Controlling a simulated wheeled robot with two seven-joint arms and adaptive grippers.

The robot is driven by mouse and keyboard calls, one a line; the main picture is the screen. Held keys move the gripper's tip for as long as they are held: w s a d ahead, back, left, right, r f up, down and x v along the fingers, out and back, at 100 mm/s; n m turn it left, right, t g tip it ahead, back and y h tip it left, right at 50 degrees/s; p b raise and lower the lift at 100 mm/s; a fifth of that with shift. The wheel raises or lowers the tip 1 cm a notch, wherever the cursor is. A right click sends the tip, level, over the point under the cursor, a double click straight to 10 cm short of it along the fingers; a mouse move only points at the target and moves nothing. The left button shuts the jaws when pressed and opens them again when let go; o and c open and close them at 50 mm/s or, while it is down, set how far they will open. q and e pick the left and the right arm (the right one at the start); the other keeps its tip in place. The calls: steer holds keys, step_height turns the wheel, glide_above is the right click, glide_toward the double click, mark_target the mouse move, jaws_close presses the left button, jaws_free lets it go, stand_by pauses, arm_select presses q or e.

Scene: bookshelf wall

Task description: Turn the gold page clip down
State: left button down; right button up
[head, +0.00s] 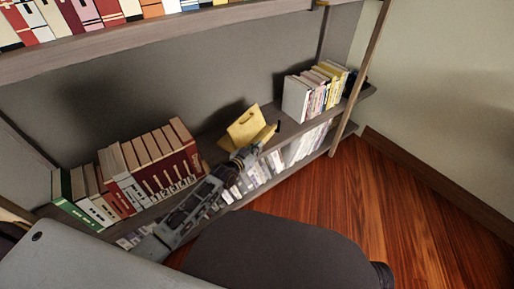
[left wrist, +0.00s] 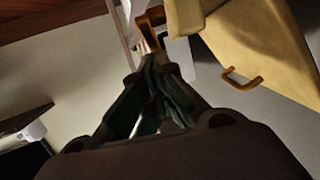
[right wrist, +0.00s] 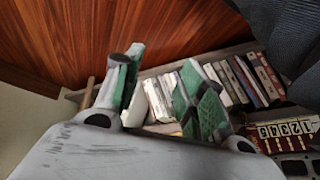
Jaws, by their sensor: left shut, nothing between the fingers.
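A yellow book stand (head: 240,131) stands on the middle shelf, between two groups of books. In the left wrist view the yellow stand (left wrist: 262,45) fills the upper right. One gold page clip (left wrist: 150,22) is just past my left fingertips, and a second gold clip (left wrist: 243,78) sticks out from the panel to the right. My left gripper (head: 252,151) is shut and empty at the stand's front edge; its fingertips (left wrist: 158,58) come together below the first clip. I cannot tell whether they touch it. My right gripper (right wrist: 160,85) is open and empty, away from the stand.
Dark red and white books (head: 150,165) stand left of the yellow stand. Pale and yellow books (head: 312,90) stand to its right. An upper shelf (head: 150,42) runs above, and a lower shelf holds more books (head: 255,175). The wooden floor (head: 320,195) is clear.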

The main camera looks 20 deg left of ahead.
arm_select(q)
steer(key=shift+w+g+p, duration=0.2)
steer(key=shift+g+p, duration=0.3)
steer(key=shift+p, duration=0.75)
arm_select(e)
step_height(320, 180, up, 6)
steer(key=s+d+g+h, duration=0.1)
steer(key=d, duration=0.1)
steer(key=shift+s+f, duration=0.15)
steer(key=shift+s, duration=0.05)
